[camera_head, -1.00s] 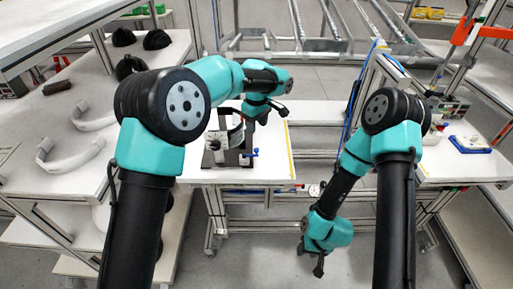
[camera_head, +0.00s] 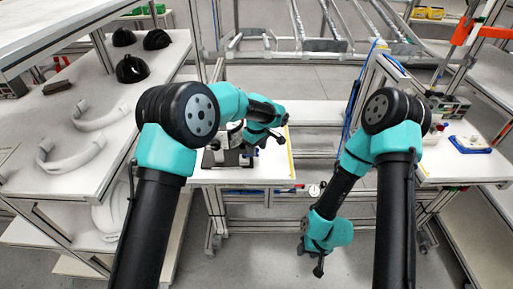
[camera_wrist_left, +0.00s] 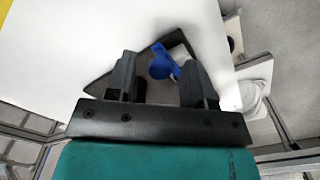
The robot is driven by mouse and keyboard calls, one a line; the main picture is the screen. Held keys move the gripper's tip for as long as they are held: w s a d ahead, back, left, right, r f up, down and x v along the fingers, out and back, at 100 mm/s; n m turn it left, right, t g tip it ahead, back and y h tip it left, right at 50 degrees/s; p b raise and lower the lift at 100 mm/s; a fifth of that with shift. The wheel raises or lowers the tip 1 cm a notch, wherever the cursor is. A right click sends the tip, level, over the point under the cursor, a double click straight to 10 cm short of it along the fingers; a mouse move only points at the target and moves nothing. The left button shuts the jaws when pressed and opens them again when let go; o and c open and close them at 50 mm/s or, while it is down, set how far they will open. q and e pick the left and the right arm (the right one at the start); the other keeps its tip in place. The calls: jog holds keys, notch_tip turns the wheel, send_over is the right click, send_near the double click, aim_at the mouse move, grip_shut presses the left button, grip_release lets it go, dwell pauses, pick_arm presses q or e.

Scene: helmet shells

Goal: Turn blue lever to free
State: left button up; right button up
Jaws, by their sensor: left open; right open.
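The blue lever (camera_wrist_left: 165,64) shows in the left wrist view, at the corner of a dark plate on the white table. My left gripper (camera_wrist_left: 161,80) is open, with one finger on each side of the lever in that view; I cannot tell whether either touches it. In the head view my left gripper (camera_head: 266,140) is over the table beside the dark fixture (camera_head: 220,158), and my arm covers part of that fixture. My right gripper (camera_head: 318,268) is open and hangs low, away from the table.
The white table (camera_head: 230,178) has a yellow strip along its right edge. A shelf at left holds black helmet shells (camera_head: 132,69) and curved grey parts (camera_head: 70,155). A blue tray (camera_head: 470,144) lies on the right table. Open floor shows between the tables.

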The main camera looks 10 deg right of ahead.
pick_arm(q)
jog(key=shift+c, duration=0.2)
grip_shut()
dwell(0.3)
jog(key=shift+s+a+m, duration=0.1)
jog(key=shift+s+m, duration=0.25)
jog(key=shift+m, duration=0.4)
jog(key=shift+s+a+m, duration=0.1)
jog(key=shift+s+m, duration=0.2)
jog(key=shift+m, duration=0.45)
jog(key=m, duration=0.1)
jog(key=s+m, duration=0.1)
jog(key=m, duration=0.1)
jog(key=shift+s+a+m, duration=0.15)
jog(key=shift+a+m, duration=0.15)
jog(key=shift+a, duration=0.05)
jog(key=m, duration=0.2)
jog(key=s+a+m, duration=0.1)
jog(key=m, duration=0.1)
jog(key=shift+s+a, duration=0.1)
jog(key=shift+a, duration=0.1)
jog(key=shift+s+a+m, duration=0.1)
jog(key=shift+a+m, duration=0.2)
jog(key=shift+m, duration=0.55)
jog(key=shift+s+a+m, duration=0.1)
jog(key=shift+a+m, duration=0.15)
jog(key=shift+m, duration=0.6)
